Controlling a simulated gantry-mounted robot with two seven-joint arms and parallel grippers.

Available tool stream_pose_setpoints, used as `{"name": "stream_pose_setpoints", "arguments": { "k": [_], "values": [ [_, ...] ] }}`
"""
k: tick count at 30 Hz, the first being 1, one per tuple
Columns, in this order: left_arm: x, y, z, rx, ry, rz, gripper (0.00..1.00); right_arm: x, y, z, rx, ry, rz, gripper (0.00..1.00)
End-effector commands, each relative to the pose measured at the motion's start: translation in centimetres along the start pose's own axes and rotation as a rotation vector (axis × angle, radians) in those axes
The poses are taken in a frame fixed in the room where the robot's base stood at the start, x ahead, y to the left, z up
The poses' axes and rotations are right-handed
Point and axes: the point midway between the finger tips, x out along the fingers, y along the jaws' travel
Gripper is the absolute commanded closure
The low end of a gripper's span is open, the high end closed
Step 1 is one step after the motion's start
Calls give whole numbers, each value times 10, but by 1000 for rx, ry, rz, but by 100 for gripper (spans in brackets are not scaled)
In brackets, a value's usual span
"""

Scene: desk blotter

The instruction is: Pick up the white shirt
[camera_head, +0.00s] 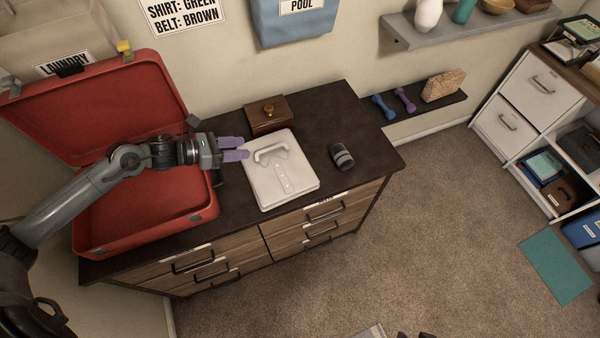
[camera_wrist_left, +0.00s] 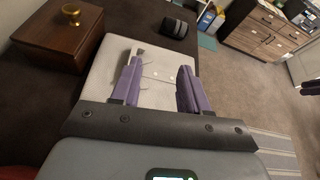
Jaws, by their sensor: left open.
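The white shirt (camera_head: 290,184) lies folded flat on the dark dresser top, with its collar toward the wall. My left gripper (camera_head: 241,149) is at the shirt's upper left edge, with its purple fingers pointing right toward it. In the left wrist view the shirt (camera_wrist_left: 112,62) lies ahead of and between the two fingers (camera_wrist_left: 158,85), which are apart and empty. I cannot tell from these views whether the fingertips touch the cloth.
An open red suitcase (camera_head: 148,225) stands left on the dresser (camera_head: 366,133). A brown box with a gold knob (camera_head: 268,115) is behind the shirt. A dark rolled item (camera_head: 342,157) lies to its right. Bare dresser top shows around that roll.

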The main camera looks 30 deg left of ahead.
Motion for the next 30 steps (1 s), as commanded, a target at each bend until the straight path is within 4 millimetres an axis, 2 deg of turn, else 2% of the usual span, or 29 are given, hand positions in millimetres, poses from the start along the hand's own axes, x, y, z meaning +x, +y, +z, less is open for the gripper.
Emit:
{"name": "stream_pose_setpoints", "arguments": {
  "k": [1, 3, 7, 11, 14, 25, 30],
  "values": [
    [2, 16, -7, 41, 10, 18, 55, 22, -1, 7, 1, 1, -1, 57],
    [0, 28, 0, 81, 16, 34, 55, 33, -2, 10, 2, 2, -2, 57],
    [-1, 38, 8, 126, 16, 46, 55, 44, -3, 13, 4, 3, -3, 57],
    [1, 41, 8, 135, 8, 50, 55, 48, -3, 14, 4, 4, -3, 57],
    [6, 42, -1, 132, 5, 50, 55, 48, -2, 14, 4, 5, -3, 57],
    [31, 51, -61, 130, 5, 51, 55, 52, -2, 16, 1, 5, 0, 57],
    [44, 52, -60, 133, 3, 51, 55, 52, -1, 16, -2, 4, 3, 57]
  ]
}}
